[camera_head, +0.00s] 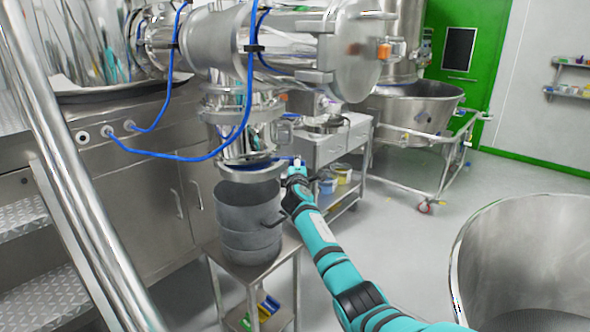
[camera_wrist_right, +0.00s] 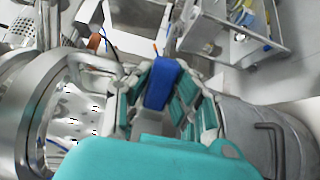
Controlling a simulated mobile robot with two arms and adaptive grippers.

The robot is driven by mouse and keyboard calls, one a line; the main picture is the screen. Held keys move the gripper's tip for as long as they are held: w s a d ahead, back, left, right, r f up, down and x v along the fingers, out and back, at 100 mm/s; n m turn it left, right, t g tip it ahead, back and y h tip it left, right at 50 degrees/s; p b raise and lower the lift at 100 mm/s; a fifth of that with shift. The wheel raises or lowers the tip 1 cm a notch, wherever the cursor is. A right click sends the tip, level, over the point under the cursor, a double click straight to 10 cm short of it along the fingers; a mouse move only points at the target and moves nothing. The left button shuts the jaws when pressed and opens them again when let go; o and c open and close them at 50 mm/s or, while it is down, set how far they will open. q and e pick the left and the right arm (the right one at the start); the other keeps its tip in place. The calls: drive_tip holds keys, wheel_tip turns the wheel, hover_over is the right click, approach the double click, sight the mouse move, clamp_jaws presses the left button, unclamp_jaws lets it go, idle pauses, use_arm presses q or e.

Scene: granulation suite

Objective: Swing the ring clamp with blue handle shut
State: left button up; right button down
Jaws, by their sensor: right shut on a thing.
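The ring clamp (camera_head: 250,172) is a steel band under the shiny outlet of the big machine, just above the grey drum. Its blue handle (camera_wrist_right: 158,86) stands between the fingers of my right gripper (camera_wrist_right: 160,98) in the right wrist view, and the gripper is shut on it. In that view, the steel rings (camera_wrist_right: 32,110) of the outlet lie to the left. In the head view, my right gripper (camera_head: 296,174) is at the right side of the clamp, and it hides most of the handle. I cannot tell whether the band is closed. My left gripper is not in view.
The grey drum (camera_head: 247,222) stands on a small steel stand (camera_head: 262,268) below the outlet. Blue hoses (camera_head: 175,157) hang in front of the machine. A steel cart (camera_head: 330,150) stands behind my right gripper. A large steel bowl (camera_head: 530,250) is at the lower right.

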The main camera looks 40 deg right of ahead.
drive_tip(key=shift+w+d+n+t+y, duration=0.4)
drive_tip(key=shift+w+d+y, duration=0.1)
drive_tip(key=shift+w+d, duration=0.25)
drive_tip(key=c, duration=1.1)
unclamp_jaws()
drive_tip(key=shift+v, duration=6.05)
drive_tip(key=shift+c, duration=0.3)
